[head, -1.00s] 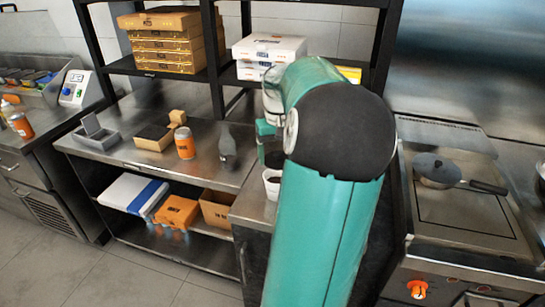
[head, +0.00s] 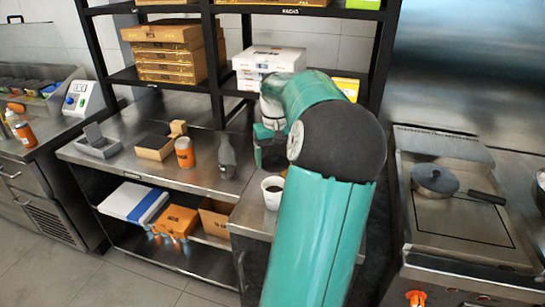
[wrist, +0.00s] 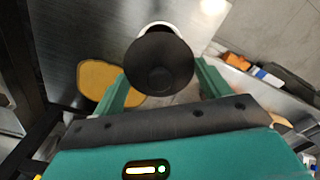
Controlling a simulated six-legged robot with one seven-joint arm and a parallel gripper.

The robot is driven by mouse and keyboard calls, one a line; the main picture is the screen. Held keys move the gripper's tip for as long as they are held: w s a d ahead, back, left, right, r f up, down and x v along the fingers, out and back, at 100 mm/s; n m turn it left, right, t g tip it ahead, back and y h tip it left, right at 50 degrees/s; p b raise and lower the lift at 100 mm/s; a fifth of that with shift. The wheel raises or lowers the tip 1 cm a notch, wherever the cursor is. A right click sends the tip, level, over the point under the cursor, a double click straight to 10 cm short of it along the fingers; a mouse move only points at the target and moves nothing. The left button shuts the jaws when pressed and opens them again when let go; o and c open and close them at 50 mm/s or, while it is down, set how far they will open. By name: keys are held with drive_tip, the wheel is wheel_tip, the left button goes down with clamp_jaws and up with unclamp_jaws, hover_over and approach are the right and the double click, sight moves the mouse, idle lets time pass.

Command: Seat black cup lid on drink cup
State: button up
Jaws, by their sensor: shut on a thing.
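In the head view a white drink cup (head: 272,196) with dark drink inside stands upright on the counter, its top uncovered. My gripper (head: 270,150) is just behind and above it, partly hidden by my arm. In the wrist view the round black cup lid (wrist: 158,66) sits between the green fingers of my gripper (wrist: 165,85), which is shut on it. The white rim of the cup (wrist: 160,27) shows past the lid's far edge. The lid is apart from the cup in the head view, where its outline is hard to make out.
An orange can (head: 185,153) and a dark bottle (head: 227,157) stand left of the cup. Pizza boxes (head: 268,58) fill the shelf behind. A pan (head: 435,181) lies on the griddle at right. A tan oval (wrist: 95,80) lies on the counter in the wrist view.

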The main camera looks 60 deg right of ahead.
drive_tip(key=shift+f, duration=2.5)
drive_tip(key=shift+f, duration=1.45)
idle(1.5)
drive_tip(key=o, duration=1)
drive_tip(key=shift+r, duration=0.1)
wheel_tip(320, 180, up, 14)
drive_tip(key=shift+f, duration=0.2)
